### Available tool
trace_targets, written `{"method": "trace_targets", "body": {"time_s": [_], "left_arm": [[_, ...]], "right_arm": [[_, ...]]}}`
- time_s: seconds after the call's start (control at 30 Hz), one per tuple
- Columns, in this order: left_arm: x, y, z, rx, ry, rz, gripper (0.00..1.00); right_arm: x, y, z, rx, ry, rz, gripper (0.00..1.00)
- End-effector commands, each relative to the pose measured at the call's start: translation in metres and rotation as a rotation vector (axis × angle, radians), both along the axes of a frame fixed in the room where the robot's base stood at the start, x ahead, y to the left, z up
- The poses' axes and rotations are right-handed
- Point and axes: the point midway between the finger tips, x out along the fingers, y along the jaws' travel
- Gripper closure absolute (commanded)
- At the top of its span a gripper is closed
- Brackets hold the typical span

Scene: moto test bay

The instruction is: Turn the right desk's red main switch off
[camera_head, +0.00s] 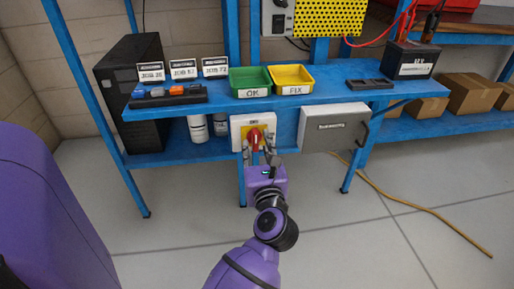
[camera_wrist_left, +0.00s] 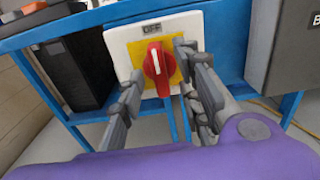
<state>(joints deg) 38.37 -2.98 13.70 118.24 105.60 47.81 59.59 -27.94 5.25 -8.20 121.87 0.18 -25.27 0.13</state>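The red main switch (camera_head: 256,139) is a rotary knob on a yellow plate in a white box (camera_head: 238,121) at the front of the blue desk. In the left wrist view the knob (camera_wrist_left: 159,69) stands roughly upright, its white mark pointing up toward the label OFF (camera_wrist_left: 152,29). My left gripper (camera_head: 258,153) is in front of the box. Its fingers (camera_wrist_left: 160,80) are spread, on the left and right of the knob, with gaps visible; contact cannot be made out. My right gripper is not in view.
A grey box (camera_head: 333,128) with a dark handle hangs right of the switch. Above are a green bin (camera_head: 250,80), a yellow bin (camera_head: 291,78) and a battery (camera_head: 410,60) on the desk top (camera_head: 330,92). A yellow cable (camera_head: 430,211) lies on the open floor at right.

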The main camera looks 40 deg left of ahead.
Motion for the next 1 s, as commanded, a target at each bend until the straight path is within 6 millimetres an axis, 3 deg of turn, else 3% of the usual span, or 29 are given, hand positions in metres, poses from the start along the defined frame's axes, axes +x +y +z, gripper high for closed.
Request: {"method": "trace_targets", "body": {"time_s": [0.5, 1.0], "left_arm": [[-0.045, -0.053, -0.001, -0.002, 0.002, 0.000, 0.68], [-0.048, -0.057, 0.000, -0.001, 0.000, 0.000, 0.68]], "right_arm": [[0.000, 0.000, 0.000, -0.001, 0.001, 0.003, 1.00], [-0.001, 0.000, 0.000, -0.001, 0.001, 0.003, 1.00]]}}
